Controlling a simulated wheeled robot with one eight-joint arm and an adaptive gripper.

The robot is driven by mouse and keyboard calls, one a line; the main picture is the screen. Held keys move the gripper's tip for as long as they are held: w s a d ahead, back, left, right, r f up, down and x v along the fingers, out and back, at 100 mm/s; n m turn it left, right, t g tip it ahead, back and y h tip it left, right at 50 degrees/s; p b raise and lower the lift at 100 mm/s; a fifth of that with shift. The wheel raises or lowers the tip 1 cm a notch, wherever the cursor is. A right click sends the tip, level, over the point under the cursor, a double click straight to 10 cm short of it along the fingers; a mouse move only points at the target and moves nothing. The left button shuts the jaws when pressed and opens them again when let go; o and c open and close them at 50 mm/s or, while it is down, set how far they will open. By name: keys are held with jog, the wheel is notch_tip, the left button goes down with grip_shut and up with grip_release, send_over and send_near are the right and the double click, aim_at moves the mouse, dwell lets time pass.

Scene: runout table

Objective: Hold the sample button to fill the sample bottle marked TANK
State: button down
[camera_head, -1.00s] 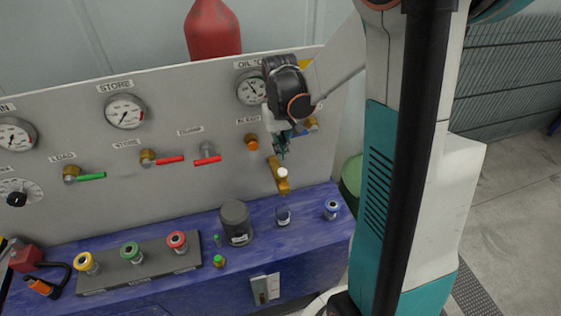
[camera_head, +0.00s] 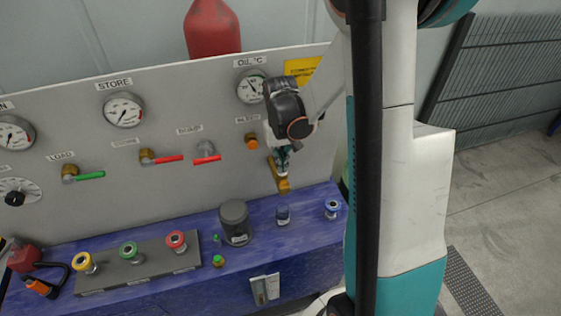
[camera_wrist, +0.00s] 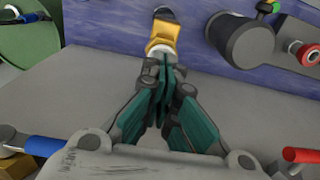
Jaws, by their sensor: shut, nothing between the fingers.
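A brass sample tap (camera_head: 283,184) stands out from the panel near its right end; it also shows in the wrist view (camera_wrist: 163,34). Its pale button (camera_wrist: 163,51) faces my gripper. My gripper (camera_head: 282,172) is shut and empty, directly above the tap. In the wrist view its fingertips (camera_wrist: 165,64) are at the button, touching it or very close; I cannot tell whether it is pressed in. In the head view the gripper hides the button.
A dark grey pot (camera_head: 235,222) stands left of the bottle and another blue-ringed bottle (camera_head: 332,209) to its right. Red-handled valves (camera_head: 207,159) and an orange knob (camera_head: 252,141) project from the panel.

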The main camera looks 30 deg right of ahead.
jog(key=shift+f+b, duration=0.4)
jog(key=shift+f, duration=0.2)
jog(key=shift+s+f+b, duration=0.15)
jog(key=shift+f+b, duration=0.05)
jog(key=shift+b, duration=0.1)
jog(key=shift+s+a, duration=0.1)
jog(key=shift+s, duration=0.05)
jog(key=shift+f, duration=0.1)
dwell(0.4)
dwell(1.2)
jog(key=shift+r+p, duration=0.3)
jog(key=shift+r, duration=0.2)
notch_tip(320, 180, up, 13)
jog(key=p, duration=0.2)
jog(key=shift+r, duration=0.2)
